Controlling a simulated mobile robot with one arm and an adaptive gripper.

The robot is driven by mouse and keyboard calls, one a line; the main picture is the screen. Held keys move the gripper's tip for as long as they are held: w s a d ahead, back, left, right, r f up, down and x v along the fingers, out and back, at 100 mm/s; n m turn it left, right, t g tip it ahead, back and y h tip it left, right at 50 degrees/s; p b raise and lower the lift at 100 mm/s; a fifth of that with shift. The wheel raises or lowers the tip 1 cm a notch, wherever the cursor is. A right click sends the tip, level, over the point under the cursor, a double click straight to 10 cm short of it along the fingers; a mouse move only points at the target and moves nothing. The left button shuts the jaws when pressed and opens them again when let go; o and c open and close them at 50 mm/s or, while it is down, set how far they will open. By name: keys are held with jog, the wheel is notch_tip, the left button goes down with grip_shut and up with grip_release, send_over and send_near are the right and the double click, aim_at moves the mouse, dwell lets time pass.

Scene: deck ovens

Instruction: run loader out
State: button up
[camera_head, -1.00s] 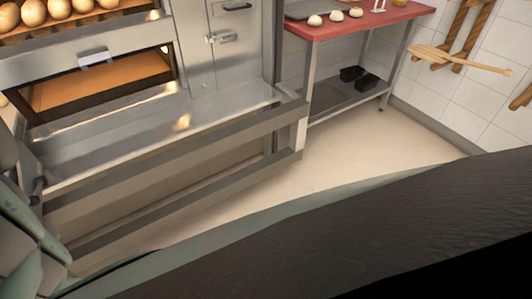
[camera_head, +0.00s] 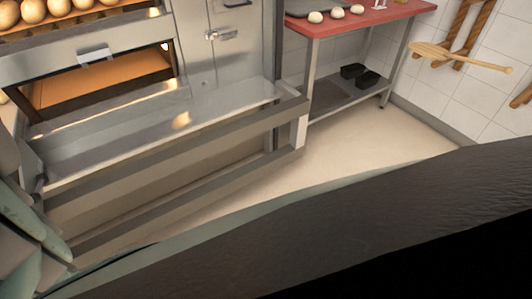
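The loader (camera_head: 160,153) is a long, low metal frame with a shiny flat top and grey rails. It stands along the oven front, below the open deck mouth (camera_head: 100,82), which has a lit orange floor. A small dark fitting is at the loader's left end. Grey and teal parts of my arm (camera_head: 18,215) show at the left edge, close to that end. I cannot make out my gripper's fingertips there, or whether they touch the loader.
Round loaves (camera_head: 60,10) fill the upper deck. A red-topped table (camera_head: 350,22) with dough pieces and black tins (camera_head: 353,72) below stands back right. A wooden peel (camera_head: 460,56) hangs on the tiled wall. Floor (camera_head: 370,135) right of the loader is clear. My dark body covers the foreground.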

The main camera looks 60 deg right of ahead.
jog(key=shift+o, duration=0.3)
grip_shut()
dwell(0.3)
